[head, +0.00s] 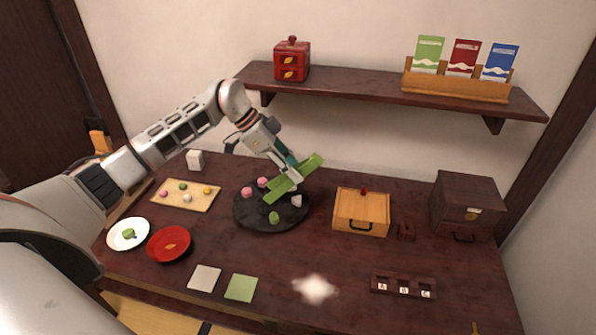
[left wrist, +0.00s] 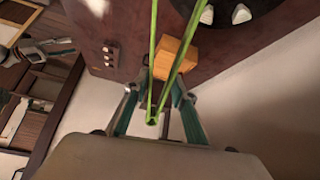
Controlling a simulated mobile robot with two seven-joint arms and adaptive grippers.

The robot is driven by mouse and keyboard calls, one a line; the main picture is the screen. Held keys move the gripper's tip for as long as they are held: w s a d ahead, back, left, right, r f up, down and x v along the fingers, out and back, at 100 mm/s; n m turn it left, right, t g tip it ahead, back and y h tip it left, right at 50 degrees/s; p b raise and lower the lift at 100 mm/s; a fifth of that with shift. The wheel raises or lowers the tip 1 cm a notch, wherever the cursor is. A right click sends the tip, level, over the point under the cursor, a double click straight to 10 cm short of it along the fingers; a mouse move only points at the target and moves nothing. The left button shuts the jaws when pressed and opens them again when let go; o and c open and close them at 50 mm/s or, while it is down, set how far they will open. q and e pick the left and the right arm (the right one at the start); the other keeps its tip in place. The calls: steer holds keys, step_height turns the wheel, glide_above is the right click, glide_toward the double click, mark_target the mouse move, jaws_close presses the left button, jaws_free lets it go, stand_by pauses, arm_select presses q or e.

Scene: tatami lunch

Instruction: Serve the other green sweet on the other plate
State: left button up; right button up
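My left gripper (head: 285,172) is shut on green tongs (head: 297,176) and holds them over the black round tray (head: 254,221). In the left wrist view the tongs (left wrist: 153,60) spread in a V, with nothing visible between their arms. A green sweet (head: 274,217) lies on the front of the black tray, apart from the tongs. Another green sweet (head: 183,186) lies on the wooden board (head: 199,205). The white plate (head: 115,244) bears a green sweet (head: 128,234). The red plate (head: 170,244) shows only a small orange mark.
Pink sweets (head: 247,193) and a white one (head: 296,201) share the black tray. A wooden box (head: 361,212) stands right of it, with a dark chest (head: 467,205) beyond. A shelf (head: 360,83) overhangs the back. Two square coasters (head: 205,278) lie in front.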

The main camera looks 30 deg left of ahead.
arm_select(q)
steer(key=shift+w+d, duration=0.1)
stand_by(0.4)
steer(key=shift+f, duration=0.15)
step_height(320, 180, down, 10)
steer(key=b, duration=0.7)
stand_by(0.4)
jaws_close()
